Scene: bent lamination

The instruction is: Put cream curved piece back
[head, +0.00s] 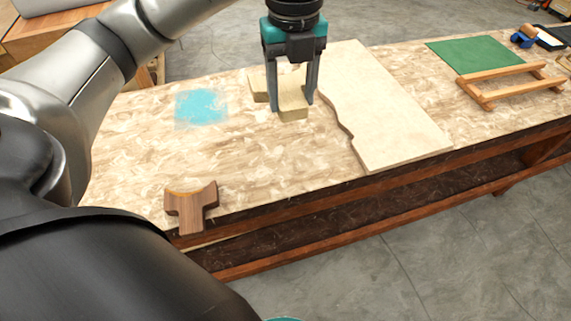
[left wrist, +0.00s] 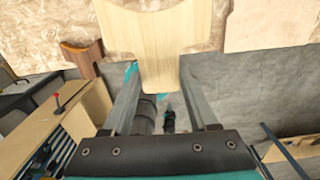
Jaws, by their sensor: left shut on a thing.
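The cream curved piece (head: 293,107) is pale wood and is held between the two fingers of my left gripper (head: 291,98). It hangs over the bench, left of the large cream board; whether it touches the bench top I cannot tell. In the left wrist view the piece (left wrist: 160,35) spreads wide at the top and narrows to a stem between the fingers (left wrist: 160,78). A dark brown piece with a curved top (head: 192,208) stands at the bench's front left edge.
The bench top (head: 270,165) has a cyan patch (head: 202,107) left of the gripper. A cream board with a wavy left edge (head: 390,115) lies to the right. Farther right are a green mat (head: 472,52), a wooden frame (head: 510,84) and a blue tool (head: 523,37).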

